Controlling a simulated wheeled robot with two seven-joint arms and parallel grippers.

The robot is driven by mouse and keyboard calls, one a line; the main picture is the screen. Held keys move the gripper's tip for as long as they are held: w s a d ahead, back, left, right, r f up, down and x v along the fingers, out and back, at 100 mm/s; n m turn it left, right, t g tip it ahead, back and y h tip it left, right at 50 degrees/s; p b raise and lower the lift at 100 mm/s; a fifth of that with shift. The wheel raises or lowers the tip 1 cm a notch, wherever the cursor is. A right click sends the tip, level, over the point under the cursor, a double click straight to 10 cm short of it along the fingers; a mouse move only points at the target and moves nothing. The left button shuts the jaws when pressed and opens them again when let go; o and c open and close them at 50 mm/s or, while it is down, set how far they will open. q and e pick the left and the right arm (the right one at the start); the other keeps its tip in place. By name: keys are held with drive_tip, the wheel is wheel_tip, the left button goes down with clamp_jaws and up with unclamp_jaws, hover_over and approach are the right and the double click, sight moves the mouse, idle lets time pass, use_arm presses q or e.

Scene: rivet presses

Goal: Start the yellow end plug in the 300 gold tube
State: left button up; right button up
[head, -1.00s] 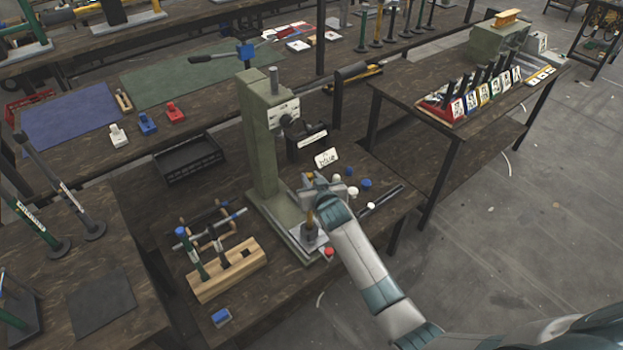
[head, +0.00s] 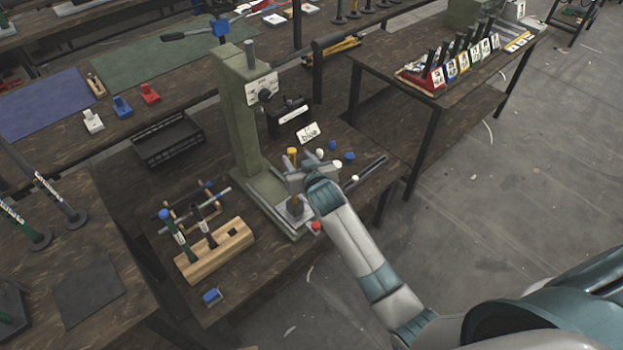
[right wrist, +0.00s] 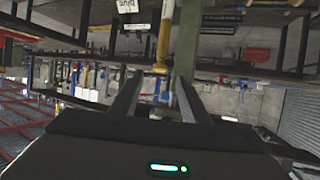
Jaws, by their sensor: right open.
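The gold tube (head: 296,205) stands upright on the base of the green press; my right gripper hides its middle in the head view. The yellow end plug (head: 292,152) shows at the tube's upper end, above my gripper. In the right wrist view, which is upside down, the gold tube (right wrist: 164,30) has a pale band and the wider yellow plug (right wrist: 160,67) at its end; I cannot tell how deep the plug sits. My right gripper (head: 296,180) is open, its fingers (right wrist: 157,88) spread and empty, with the plug just ahead of them. My left gripper is out of view.
The press column (head: 242,130) rises close behind my gripper. A wooden rack (head: 215,252) with tubes stands to the left. A sign reading "blue" (head: 309,133), several small white and blue plugs, and a red one (head: 316,226) are nearby.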

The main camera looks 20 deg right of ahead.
drive_tip(key=b+v, duration=0.2)
drive_tip(key=v, duration=1)
drive_tip(key=shift+s+r, duration=0.15)
drive_tip(key=shift+s, duration=0.1)
drive_tip(key=shift+a, duration=0.1)
idle(0.4)
drive_tip(key=s+f+n+g, duration=0.1)
drive_tip(key=s+f+g, duration=0.1)
drive_tip(key=f, duration=1)
drive_tip(key=s+f+g, duration=0.2)
drive_tip(key=f, duration=1)
drive_tip(key=s+f+n+g+b, duration=0.1)
drive_tip(key=s+f, duration=0.4)
drive_tip(key=f, duration=0.4)
drive_tip(key=s+f+g+b, duration=0.1)
drive_tip(key=s+f+g, duration=0.1)
drive_tip(key=s+f, duration=0.55)
drive_tip(key=s+d+f+g, duration=0.1)
drive_tip(key=s+f+g, duration=0.1)
drive_tip(key=s+f, duration=0.5)
drive_tip(key=s+d+f+g, duration=0.1)
drive_tip(key=s+f, duration=0.6)
drive_tip(key=s, duration=1)
drive_tip(key=s+d+f+g, duration=0.2)
drive_tip(key=s+f, duration=0.6)
drive_tip(key=s, duration=0.4)
drive_tip(key=shift+n+g+b, duration=0.3)
drive_tip(key=shift+n+b, duration=0.1)
